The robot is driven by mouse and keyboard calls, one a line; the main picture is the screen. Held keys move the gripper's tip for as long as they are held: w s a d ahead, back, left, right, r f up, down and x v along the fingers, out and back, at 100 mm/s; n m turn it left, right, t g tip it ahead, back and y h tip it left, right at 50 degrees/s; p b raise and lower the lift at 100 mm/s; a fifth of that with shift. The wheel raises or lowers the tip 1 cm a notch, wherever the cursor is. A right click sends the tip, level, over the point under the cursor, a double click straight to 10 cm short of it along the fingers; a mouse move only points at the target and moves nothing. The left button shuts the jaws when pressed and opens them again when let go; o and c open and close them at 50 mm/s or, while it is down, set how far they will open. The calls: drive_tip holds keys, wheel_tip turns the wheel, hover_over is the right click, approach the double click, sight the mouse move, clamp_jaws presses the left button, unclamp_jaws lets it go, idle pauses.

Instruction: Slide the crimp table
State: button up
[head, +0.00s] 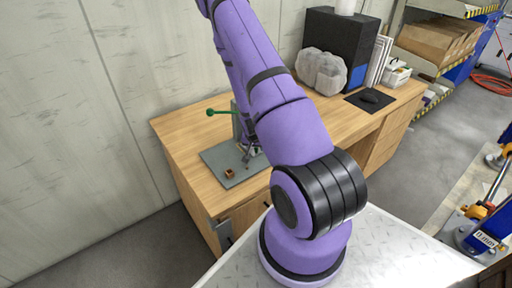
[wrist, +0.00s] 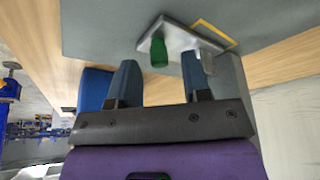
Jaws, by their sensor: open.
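In the wrist view, a light metal plate (wrist: 183,38), which looks like the crimp table, carries a green knob (wrist: 159,52). My gripper (wrist: 159,64) is open, with its two blue-grey fingers apart. The knob appears in the gap just beyond the fingertips; contact cannot be told. A yellow outline (wrist: 217,32) marks the dark grey surface beside the plate. In the head view, a grey base plate (head: 219,163) on the wooden desk bears an upright tool, partly hidden by my arm. A green-knobbed lever (head: 211,112) sticks out left of it.
A small brown block (head: 229,173) sits on the base plate. The wooden desk (head: 178,130) is bare around the plate's left side. A black case (head: 335,45), clear plastic packs (head: 321,70) and a mouse mat (head: 369,100) occupy its far end. A wall stands close behind.

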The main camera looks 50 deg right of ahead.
drive_tip(key=shift+w+d+f, duration=0.1)
drive_tip(key=shift+d+f, duration=0.1)
drive_tip(key=shift+f, duration=0.35)
